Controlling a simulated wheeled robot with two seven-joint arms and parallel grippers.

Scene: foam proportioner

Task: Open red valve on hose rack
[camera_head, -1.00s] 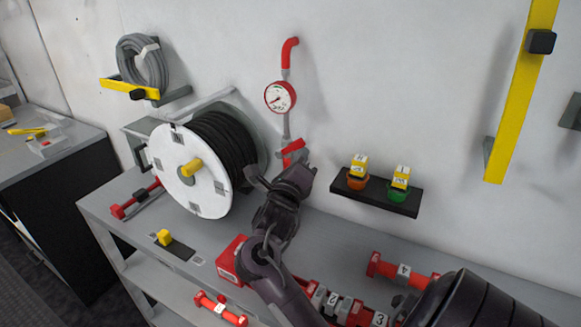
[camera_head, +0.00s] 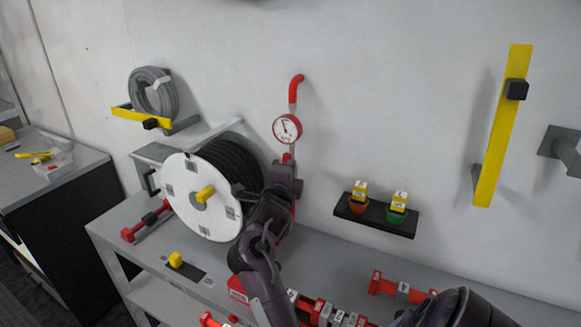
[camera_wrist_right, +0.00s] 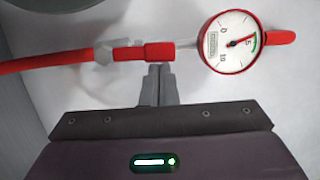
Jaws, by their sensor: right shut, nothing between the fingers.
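The red valve handle (camera_wrist_right: 158,52) lies in line with the pipe in the wrist view, between the grey pipe by the gauge and the red hose. My right gripper (camera_wrist_right: 158,72) is shut and empty, its fingertips close beside the handle; I cannot tell whether they touch it. In the head view, the right gripper (camera_head: 287,172) covers most of the valve, and only a bit of red (camera_head: 287,157) shows above it. The round gauge (camera_head: 287,128) is just above; its needle points into the green part of the dial in the wrist view (camera_wrist_right: 233,42). My left gripper is not in view.
The white hose reel (camera_head: 195,217) with black hose stands close left of my right arm. A black wall shelf (camera_head: 376,215) with two yellow-topped items is to the right. Red fittings (camera_head: 394,288) lie on the grey bench. The wall above the shelf is clear.

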